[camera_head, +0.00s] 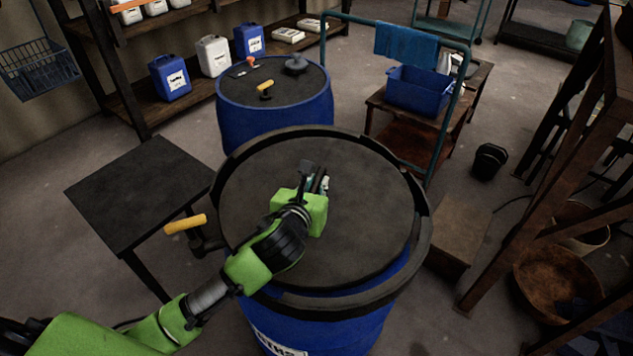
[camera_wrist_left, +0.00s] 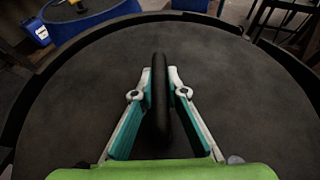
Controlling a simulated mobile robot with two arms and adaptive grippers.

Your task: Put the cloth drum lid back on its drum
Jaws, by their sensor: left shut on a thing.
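The cloth drum lid (camera_head: 370,225) is a wide dark disc over the mouth of the near blue drum (camera_head: 355,330). A black rim ring (camera_head: 424,225) runs around it. I cannot tell whether the lid rests fully on the drum or is held slightly above it. My left gripper (camera_head: 320,183) is over the lid's middle. In the left wrist view its teal fingers (camera_wrist_left: 160,92) are shut on the lid's upright black handle (camera_wrist_left: 159,70). The lid (camera_wrist_left: 245,90) fills most of that view. My right gripper is not in view.
A second blue drum (camera_head: 275,125) with small items on its dark top stands behind. A dark table (camera_head: 135,185) is at left. A yellow-handled lever (camera_head: 186,225) sticks out left of the near drum. A teal cart rail (camera_head: 455,120) and a low wooden box (camera_head: 458,232) stand at right.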

